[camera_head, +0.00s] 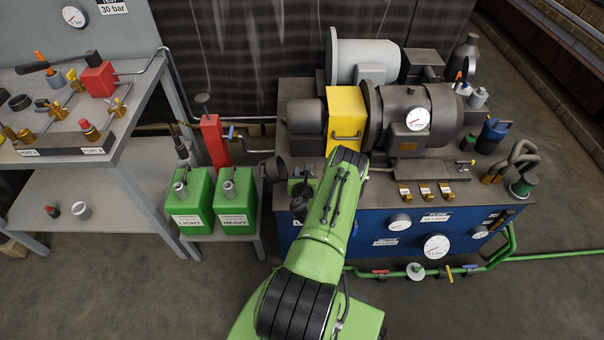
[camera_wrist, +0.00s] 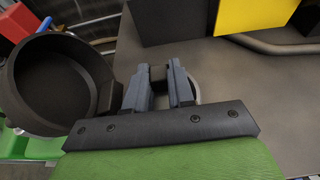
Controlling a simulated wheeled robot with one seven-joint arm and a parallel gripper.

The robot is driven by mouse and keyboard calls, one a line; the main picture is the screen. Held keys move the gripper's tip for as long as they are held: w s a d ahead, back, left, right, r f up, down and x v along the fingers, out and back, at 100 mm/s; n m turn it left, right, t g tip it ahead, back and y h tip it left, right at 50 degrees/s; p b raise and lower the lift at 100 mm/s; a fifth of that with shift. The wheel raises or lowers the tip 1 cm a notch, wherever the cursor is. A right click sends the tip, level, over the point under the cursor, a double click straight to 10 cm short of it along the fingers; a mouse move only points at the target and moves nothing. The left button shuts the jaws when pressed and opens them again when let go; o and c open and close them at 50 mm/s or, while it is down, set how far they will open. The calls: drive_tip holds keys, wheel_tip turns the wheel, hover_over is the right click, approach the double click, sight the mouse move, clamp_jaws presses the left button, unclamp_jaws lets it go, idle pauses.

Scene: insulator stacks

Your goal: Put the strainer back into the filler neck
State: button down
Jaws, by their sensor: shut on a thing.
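My gripper (camera_wrist: 159,80) shows in the wrist view with its two blue-grey fingers closed on a small dark block, which I take to be the grip of the strainer (camera_wrist: 158,73). The strainer's body is hidden below the fingers. A light grey ring (camera_wrist: 196,88) shows partly behind and under the right finger; it looks like the rim of the filler neck, but I cannot tell whether the strainer is inside it or above it. In the head view my arm covers most of this spot at the left end of the blue tank (camera_head: 340,240).
A wide black round cup (camera_wrist: 60,82) stands close left of my fingers, also visible in the head view (camera_head: 275,168). A yellow block (camera_head: 345,120) and motor (camera_head: 410,105) stand behind. Green cans (camera_head: 193,205) sit left. The dark tank top right of the fingers is clear.

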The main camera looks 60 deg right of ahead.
drive_tip(key=c, duration=1)
unclamp_jaws()
drive_tip(key=shift+f, duration=0.15)
drive_tip(key=shift+a+r+p, duration=0.25)
drive_tip(key=shift+a+p, duration=0.05)
drive_tip(key=p+v, duration=1.1)
drive_tip(key=p, duration=0.4)
drive_tip(key=shift+s+a+r, duration=0.1)
drive_tip(key=shift+s+a, duration=0.1)
drive_tip(key=shift+s, duration=0.05)
